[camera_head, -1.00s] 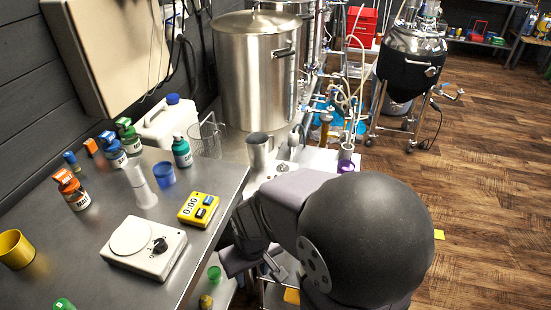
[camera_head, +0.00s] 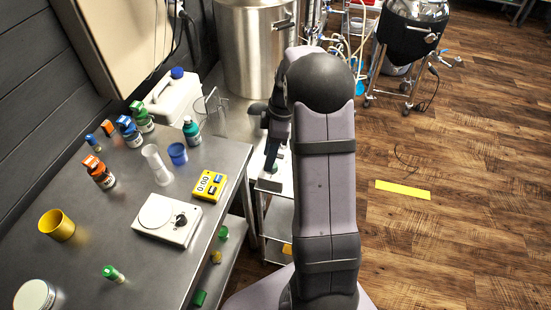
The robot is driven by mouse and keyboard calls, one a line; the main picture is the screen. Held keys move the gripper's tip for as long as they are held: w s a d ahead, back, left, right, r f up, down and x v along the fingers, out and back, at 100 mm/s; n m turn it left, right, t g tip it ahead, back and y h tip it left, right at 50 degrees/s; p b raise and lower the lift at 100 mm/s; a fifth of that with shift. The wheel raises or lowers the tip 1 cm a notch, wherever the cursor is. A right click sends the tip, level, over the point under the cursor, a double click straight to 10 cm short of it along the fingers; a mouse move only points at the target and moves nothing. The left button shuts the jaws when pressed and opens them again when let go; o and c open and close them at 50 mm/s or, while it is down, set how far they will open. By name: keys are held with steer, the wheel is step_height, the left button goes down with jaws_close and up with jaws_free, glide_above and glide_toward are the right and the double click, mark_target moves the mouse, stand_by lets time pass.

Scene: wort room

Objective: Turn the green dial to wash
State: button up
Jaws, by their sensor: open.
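I cannot make out a green dial with a wash mark; it may be hidden behind my arm. My gripper (camera_head: 271,160) hangs over the white-topped cart (camera_head: 262,186) just right of the steel bench, fingers pointing down. It is open, and I see nothing held in it. A small greenish spot shows close by the fingertips, too small to identify. The only dial I see clearly is a black knob (camera_head: 181,219) on a white flat device (camera_head: 166,220) on the bench.
The steel bench (camera_head: 120,225) holds a yellow timer (camera_head: 209,185), a blue cup (camera_head: 177,153), a yellow cup (camera_head: 57,225), a small green-capped vial (camera_head: 112,274) and several bottles. A large steel pot (camera_head: 245,50) stands behind. Open wooden floor (camera_head: 450,200) lies to the right.

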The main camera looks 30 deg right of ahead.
mark_target(276, 164)
steer(key=shift+w+d+n+y, duration=0.9)
steer(key=shift+d+n+y, duration=0.1)
steer(key=shift+d+n, duration=1.9)
steer(key=shift+p+x, duration=1.45)
steer(key=shift+x, duration=2.3)
steer(key=shift+d, duration=0.1)
jaws_close()
